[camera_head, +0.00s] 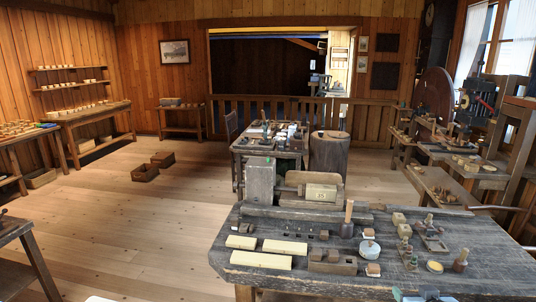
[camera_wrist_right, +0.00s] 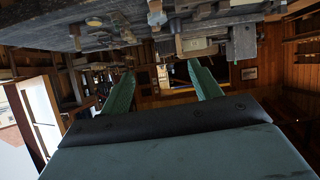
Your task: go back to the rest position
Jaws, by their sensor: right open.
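My right gripper (camera_head: 428,295) shows only at the bottom edge of the head view, by the workbench's near edge. In the right wrist view its two green fingers (camera_wrist_right: 160,83) stand wide apart with nothing between them. That view is upside down, with the workbench (camera_wrist_right: 60,35) along the top. The same dark wooden workbench (camera_head: 225,258) fills the lower right of the head view. My left gripper is not in view.
A wooden barrel (camera_head: 329,153) stands behind. The floor (camera_head: 130,220) at left is mostly clear.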

